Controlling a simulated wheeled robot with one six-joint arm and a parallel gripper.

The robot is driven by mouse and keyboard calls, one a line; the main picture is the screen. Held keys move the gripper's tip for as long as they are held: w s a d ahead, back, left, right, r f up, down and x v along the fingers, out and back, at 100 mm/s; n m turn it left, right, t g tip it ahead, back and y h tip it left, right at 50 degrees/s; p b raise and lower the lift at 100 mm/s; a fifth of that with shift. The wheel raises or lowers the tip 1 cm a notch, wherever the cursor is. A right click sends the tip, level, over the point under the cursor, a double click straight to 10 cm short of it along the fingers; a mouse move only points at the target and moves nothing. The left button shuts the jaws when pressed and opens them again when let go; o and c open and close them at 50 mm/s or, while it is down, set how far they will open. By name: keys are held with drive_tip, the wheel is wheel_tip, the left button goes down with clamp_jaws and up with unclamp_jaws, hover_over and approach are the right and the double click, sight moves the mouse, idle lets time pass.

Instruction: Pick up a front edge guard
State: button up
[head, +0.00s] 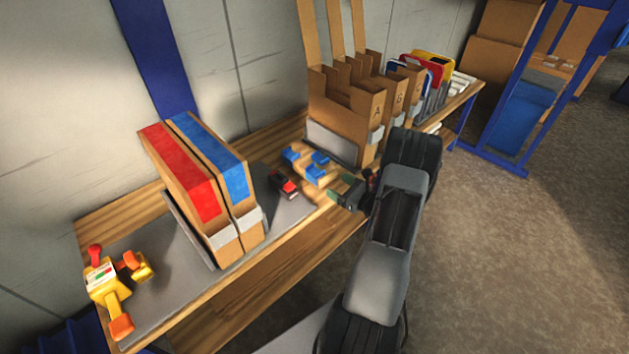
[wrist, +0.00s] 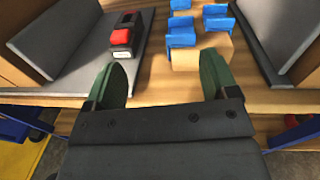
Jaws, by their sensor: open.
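Three small blue angular pieces, which look like the edge guards, sit on a pale wooden block (wrist: 200,53). In the wrist view, the front left piece (wrist: 181,32) and the front right piece (wrist: 216,17) show whole; the back piece (wrist: 180,4) is cut by the top edge. In the head view, the blue pieces (head: 316,171) are on the bench between the boxes. My gripper (wrist: 166,76) is open and empty, with green fingers set apart. It is at the bench's front edge, short of the block and pieces. It also shows in the head view (head: 355,192).
A black and red device (wrist: 123,35) lies left of the block on a grey mat. Red- and blue-topped boxes (head: 205,175) stand left, cardboard holders (head: 345,115) behind right. A yellow tape tool (head: 108,285) is at the far left end of the wooden bench (head: 300,245).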

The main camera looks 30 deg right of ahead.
sight(321, 173)
drive_tip(key=shift+m+t+h, duration=0.3)
drive_tip(key=shift+m+h, duration=0.6)
drive_tip(key=w, duration=0.2)
drive_tip(key=w+f, duration=0.1)
drive_tip(key=w, duration=0.1)
drive_tip(key=w+f, duration=0.1)
drive_tip(key=w, duration=0.1)
drive_tip(key=shift+w+d+f+b, duration=0.1)
drive_tip(key=shift+w+d+b, duration=0.25)
drive_tip(key=shift+w+d, duration=0.05)
drive_tip(key=shift+w+a+f, duration=0.1)
drive_tip(key=shift+w+a, duration=0.15)
drive_tip(key=shift+w, duration=0.75)
drive_tip(key=shift+w+a, duration=0.2)
drive_tip(key=shift+w, duration=0.75)
drive_tip(key=shift+w+a+f, duration=0.1)
drive_tip(key=shift+w+a, duration=0.15)
drive_tip(key=shift+w, duration=0.75)
drive_tip(key=shift+r, duration=0.1)
drive_tip(key=c, duration=1)
